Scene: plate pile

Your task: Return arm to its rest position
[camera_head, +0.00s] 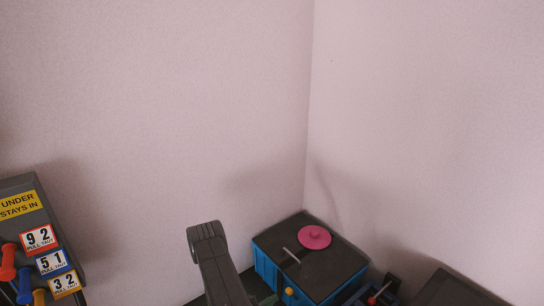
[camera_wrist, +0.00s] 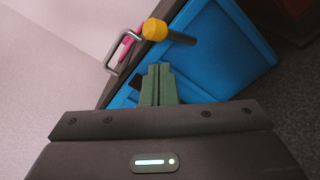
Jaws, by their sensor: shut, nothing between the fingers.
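My gripper (camera_wrist: 159,70) shows in the wrist view as two green fingers pressed together, shut with nothing between them. It points toward the blue front of a cabinet (camera_wrist: 225,45) and appears apart from it, though the exact gap is hard to judge. In the head view my arm (camera_head: 217,265) rises at the bottom middle, left of the same cabinet (camera_head: 267,268). A bit of green shows low beside the cabinet, but the fingertips are not clear there.
A pink plate (camera_head: 314,237) lies on the cabinet's dark top, near a thin metal bar (camera_head: 291,255). A yellow knob (camera_wrist: 154,30) sticks out from the cabinet front. Walls meet behind it. A dark panel with number signs (camera_head: 40,238) stands at left; dark furniture (camera_head: 450,291) is at right.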

